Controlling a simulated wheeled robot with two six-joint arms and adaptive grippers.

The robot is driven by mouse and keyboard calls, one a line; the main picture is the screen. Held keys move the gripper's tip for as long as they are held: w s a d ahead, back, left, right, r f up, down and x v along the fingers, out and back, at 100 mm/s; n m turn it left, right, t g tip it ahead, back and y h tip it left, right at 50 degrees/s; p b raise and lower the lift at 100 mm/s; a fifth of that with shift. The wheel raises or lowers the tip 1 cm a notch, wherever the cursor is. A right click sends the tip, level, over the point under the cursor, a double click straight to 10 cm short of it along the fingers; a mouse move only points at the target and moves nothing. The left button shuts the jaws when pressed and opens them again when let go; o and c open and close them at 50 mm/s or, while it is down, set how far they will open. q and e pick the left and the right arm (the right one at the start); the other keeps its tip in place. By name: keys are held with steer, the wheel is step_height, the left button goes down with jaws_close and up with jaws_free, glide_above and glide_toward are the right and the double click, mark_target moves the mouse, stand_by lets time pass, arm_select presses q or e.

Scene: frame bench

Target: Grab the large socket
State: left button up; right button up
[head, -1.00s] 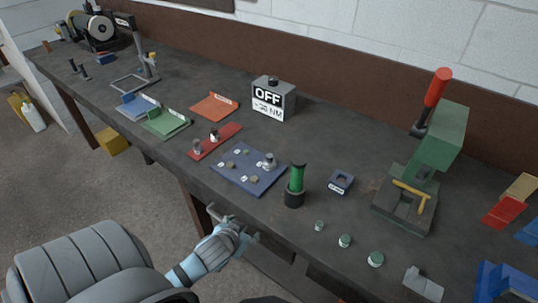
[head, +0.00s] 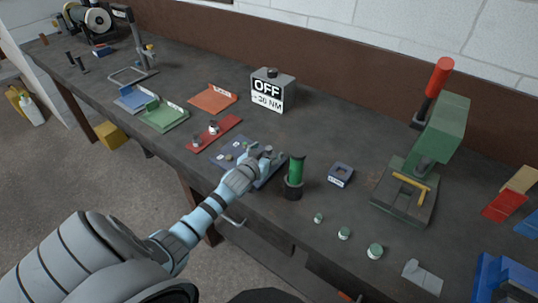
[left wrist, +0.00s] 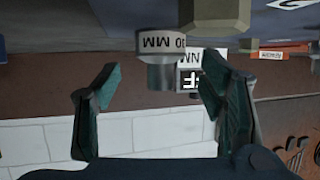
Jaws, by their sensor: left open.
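A grey metal socket stands at the right back of the blue plate (head: 222,158); in the head view my gripper largely covers it. In the left wrist view the socket (left wrist: 162,45) shows upside down with a label that reads 30 MM, in line with the gap between my fingers. My left gripper (head: 268,155) is open at this socket, and its two fingers (left wrist: 160,75) stand apart on either side; I cannot tell whether they touch it. My right gripper is not in view.
A brass hex head (left wrist: 215,12) is close to the socket. A green-handled tool in a black holder (head: 295,175) stands just right of my gripper. The OFF box (head: 273,90) is behind. A green press (head: 435,145) stands at right.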

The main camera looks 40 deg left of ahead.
arm_select(q)
steer(key=shift+x, duration=1.15)
steer(key=shift+s, duration=0.15)
steer(key=c, duration=1.5)
steer(key=shift+o, duration=0.2)
